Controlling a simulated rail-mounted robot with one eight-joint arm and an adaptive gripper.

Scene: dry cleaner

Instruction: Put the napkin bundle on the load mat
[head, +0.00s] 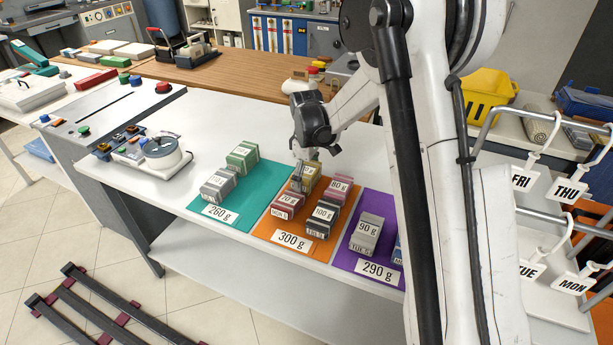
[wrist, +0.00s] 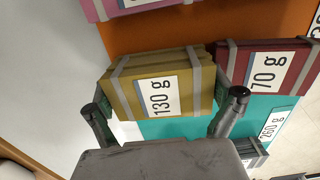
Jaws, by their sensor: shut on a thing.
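My gripper (head: 308,158) is shut on the mustard-yellow bundle (head: 305,180) marked 130 g in the wrist view (wrist: 160,85). Its two fingers stand at either end of the bundle. In the head view the bundle is over the back of the orange mat (head: 325,247), labelled 300 g; I cannot tell whether it touches the mat. A dark red 70 g bundle (head: 288,206), a black 100 g bundle (head: 322,217) and a pink 80 g bundle (head: 341,187) are on the orange mat. None is marked as napkins.
The teal mat (head: 250,197), labelled 260 g, holds a green bundle (head: 243,156) and a grey bundle (head: 217,185). The purple mat (head: 378,205), labelled 290 g, holds a grey 90 g bundle (head: 366,236) and another partly hidden by my arm. A scale (head: 160,147) stands left.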

